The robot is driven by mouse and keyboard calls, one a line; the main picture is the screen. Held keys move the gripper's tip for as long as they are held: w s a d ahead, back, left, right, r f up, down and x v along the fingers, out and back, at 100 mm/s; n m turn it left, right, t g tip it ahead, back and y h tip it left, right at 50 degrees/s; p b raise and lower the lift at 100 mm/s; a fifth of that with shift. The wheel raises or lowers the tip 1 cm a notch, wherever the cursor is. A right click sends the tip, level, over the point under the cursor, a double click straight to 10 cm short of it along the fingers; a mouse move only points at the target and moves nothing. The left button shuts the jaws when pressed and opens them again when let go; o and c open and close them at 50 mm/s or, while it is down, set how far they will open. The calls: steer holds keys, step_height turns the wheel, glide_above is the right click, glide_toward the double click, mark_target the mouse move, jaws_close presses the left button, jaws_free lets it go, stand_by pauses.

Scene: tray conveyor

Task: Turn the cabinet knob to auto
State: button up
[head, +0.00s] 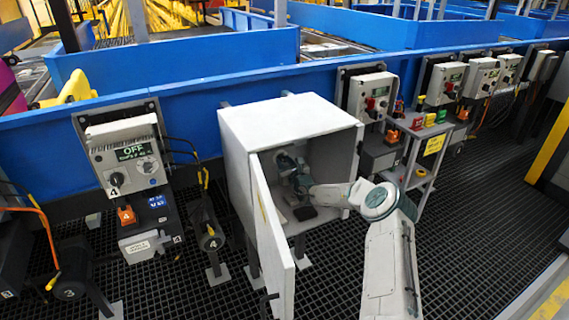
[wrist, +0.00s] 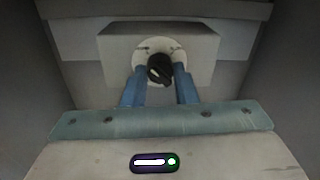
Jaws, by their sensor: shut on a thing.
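The cabinet (head: 290,115) is a light grey box in the middle of the head view, its door (head: 275,235) standing open toward me. My arm reaches through the opening, and my gripper shows dimly inside. In the wrist view, the black knob (wrist: 160,68) sits on a round pale dial plate (wrist: 142,52) on a light box at the back of the cabinet. A light mark on the knob slants. My gripper (wrist: 160,85) has its two blue fingers on either side of the knob and is shut on it. The dial's labels are too small to read.
The cabinet walls (wrist: 25,70) close in around my gripper on both sides. A control box with an OFF display (head: 130,152) stands to the left. A grey shelf stand (head: 425,140) with coloured blocks is to the right of the cabinet.

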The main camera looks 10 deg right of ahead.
steer(key=m+p, duration=0.1)
steer(key=m, duration=0.3)
steer(key=shift+p, duration=0.3)
steer(key=m+p, duration=0.1)
steer(key=m, duration=0.7)
steer(key=shift+m+g, duration=0.4)
steer(key=m, duration=0.4)
steer(key=shift+y, duration=0.4)
steer(key=shift+m, duration=0.3)
steer(key=o, duration=1)
steer(key=shift+s, duration=0.1)
